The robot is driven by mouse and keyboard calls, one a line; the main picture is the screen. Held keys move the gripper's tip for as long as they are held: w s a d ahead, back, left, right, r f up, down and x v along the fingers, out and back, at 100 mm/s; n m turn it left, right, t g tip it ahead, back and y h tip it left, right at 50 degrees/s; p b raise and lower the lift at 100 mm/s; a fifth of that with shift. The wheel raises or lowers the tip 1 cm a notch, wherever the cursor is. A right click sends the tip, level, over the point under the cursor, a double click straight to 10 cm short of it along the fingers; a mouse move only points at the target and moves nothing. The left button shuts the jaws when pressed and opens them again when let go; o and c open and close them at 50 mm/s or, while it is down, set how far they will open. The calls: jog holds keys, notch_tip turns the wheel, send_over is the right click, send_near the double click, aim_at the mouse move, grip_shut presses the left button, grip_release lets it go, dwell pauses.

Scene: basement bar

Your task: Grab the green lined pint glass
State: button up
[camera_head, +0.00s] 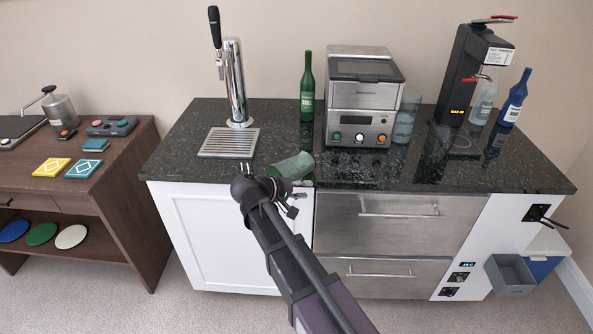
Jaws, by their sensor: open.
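A green-tinted glass (292,166) appears to lie on its side on the dark counter, near its front edge and right of the drip tray. Whether it has lines on it is too small to tell. My gripper (294,203) is open and empty, in front of the counter edge, just below and apart from the glass. My wrist overlaps the lower left of the glass in this view.
A beer tap (236,85) stands behind a drip tray (229,142) at left. A green bottle (307,90), a steel machine (362,105) and a bluish clear glass (406,117) stand behind. A blue bottle (514,98) is far right. The front right counter is clear.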

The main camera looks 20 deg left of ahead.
jog(key=s+a+r+n+t, duration=0.1)
jog(key=s+a+r+t, duration=0.1)
jog(key=a, duration=0.5)
jog(key=s+a+r+n+t, duration=0.1)
jog(key=s+a+r+t, duration=0.1)
jog(key=a, duration=0.5)
jog(key=shift+s+a+r+t+b, duration=0.2)
jog(key=shift+s+t+b, duration=0.1)
jog(key=shift+s+b, duration=0.15)
jog(key=shift+w, duration=0.1)
jog(key=b, duration=0.1)
send_near(287, 163)
jog(key=shift+x, duration=2.45)
jog(key=shift+w+f, duration=0.1)
jog(key=shift+w, duration=0.05)
jog(key=shift+x, duration=2.5)
grip_shut()
